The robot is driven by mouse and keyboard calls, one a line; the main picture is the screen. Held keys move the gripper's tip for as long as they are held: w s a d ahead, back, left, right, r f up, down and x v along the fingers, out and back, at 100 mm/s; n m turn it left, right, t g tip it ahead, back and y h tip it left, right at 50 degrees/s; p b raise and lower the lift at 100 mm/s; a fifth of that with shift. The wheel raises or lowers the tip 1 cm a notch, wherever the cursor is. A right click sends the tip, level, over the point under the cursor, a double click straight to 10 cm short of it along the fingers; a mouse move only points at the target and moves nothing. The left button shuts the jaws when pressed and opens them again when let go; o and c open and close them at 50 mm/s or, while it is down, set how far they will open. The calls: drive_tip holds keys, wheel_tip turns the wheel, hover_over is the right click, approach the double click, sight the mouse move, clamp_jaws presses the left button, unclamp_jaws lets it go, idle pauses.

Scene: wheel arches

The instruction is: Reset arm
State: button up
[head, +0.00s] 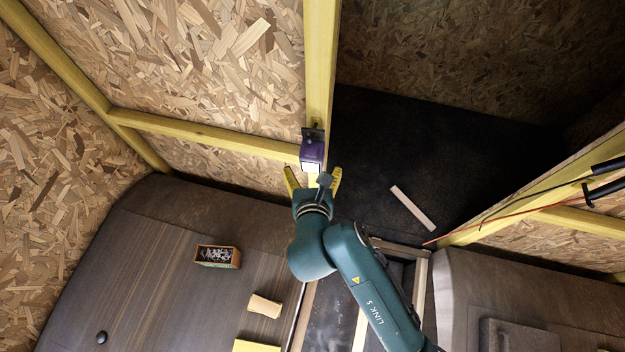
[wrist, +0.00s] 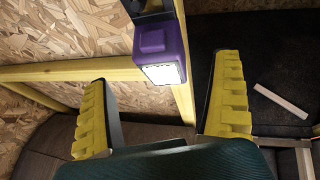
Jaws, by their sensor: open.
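My gripper (head: 314,178) is open, its two yellow ridged fingers spread apart. It also shows in the wrist view (wrist: 165,110), with nothing between the fingers. A purple lamp-like box with a bright white face (head: 312,152) is fixed on the upright yellow post just beyond the fingertips. In the wrist view the purple box (wrist: 162,50) appears above and between the fingers, apart from them. My arm reaches up from the bottom of the head view.
A small box of metal pieces (head: 218,257) and a pale wooden block (head: 264,306) sit on the left brown wheel arch (head: 150,260). A pale strip (head: 413,208) lies on the dark floor. Black-handled tools and an orange cord (head: 520,211) are at right. Yellow beams frame the chipboard walls.

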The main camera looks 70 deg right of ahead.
drive_tip(key=v, duration=0.5)
drive_tip(key=shift+r, duration=0.2)
